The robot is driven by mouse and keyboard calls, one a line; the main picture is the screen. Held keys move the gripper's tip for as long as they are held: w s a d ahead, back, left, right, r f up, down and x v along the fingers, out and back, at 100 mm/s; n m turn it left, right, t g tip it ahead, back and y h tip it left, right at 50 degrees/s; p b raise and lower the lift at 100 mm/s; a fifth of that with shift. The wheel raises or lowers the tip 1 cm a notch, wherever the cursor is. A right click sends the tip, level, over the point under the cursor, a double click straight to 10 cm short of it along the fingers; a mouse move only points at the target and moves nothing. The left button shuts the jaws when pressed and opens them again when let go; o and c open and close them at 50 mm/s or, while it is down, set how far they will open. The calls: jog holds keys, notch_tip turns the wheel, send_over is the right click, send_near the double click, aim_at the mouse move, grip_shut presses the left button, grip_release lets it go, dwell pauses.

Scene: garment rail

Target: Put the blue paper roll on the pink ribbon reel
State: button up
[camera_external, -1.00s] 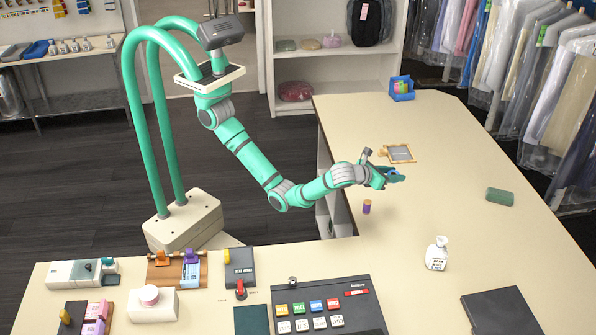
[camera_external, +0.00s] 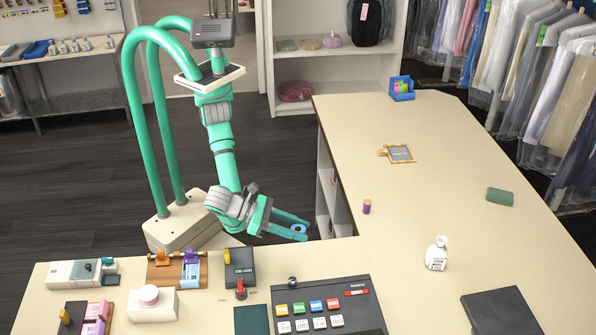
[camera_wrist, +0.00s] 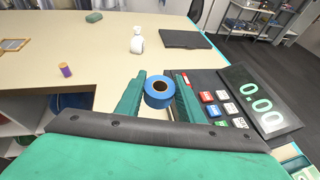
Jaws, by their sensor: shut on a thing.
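The blue paper roll (camera_wrist: 152,100), with a brown core, sits between the two green fingers of my gripper (camera_wrist: 159,88) in the wrist view. My gripper (camera_external: 304,231) is shut on the roll and holds it in the air by the counter's inner corner in the external view; a bit of the blue roll (camera_external: 298,229) shows between the fingers. A round pink thing (camera_external: 149,294) lies on a white block at the front left, well left of my gripper. It may be the pink ribbon reel, but I cannot tell for sure. It is not in the wrist view.
A purple spool (camera_external: 367,207), a white bottle (camera_external: 437,254) and a small frame (camera_external: 400,153) stand apart on the right counter.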

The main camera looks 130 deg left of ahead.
jog(key=s+d+m+t+h, duration=0.2)
jog(key=s+d+m+h, duration=0.25)
jog(key=s+d, duration=1.3)
jog(key=s+d+r+m+h, duration=0.1)
jog(key=s+d+m+h, duration=0.15)
jog(key=s+d, duration=0.45)
jog(key=s+d+m+h, duration=0.1)
jog(key=s+d+h, duration=0.2)
jog(key=s, duration=0.8)
send_over(148, 292)
jog(key=f, duration=0.8)
jog(key=shift+s+a+f, duration=0.15)
jog(key=shift+a+f, duration=0.15)
jog(key=shift+d+f, duration=0.2)
jog(key=shift+f, duration=0.1)
jog(key=shift+w+d+f, duration=0.1)
jog(key=shift+f, duration=0.75)
jog(key=shift+w+d+f, duration=0.1)
jog(key=shift+f, duration=0.75)
jog(key=shift+f, duration=0.15)
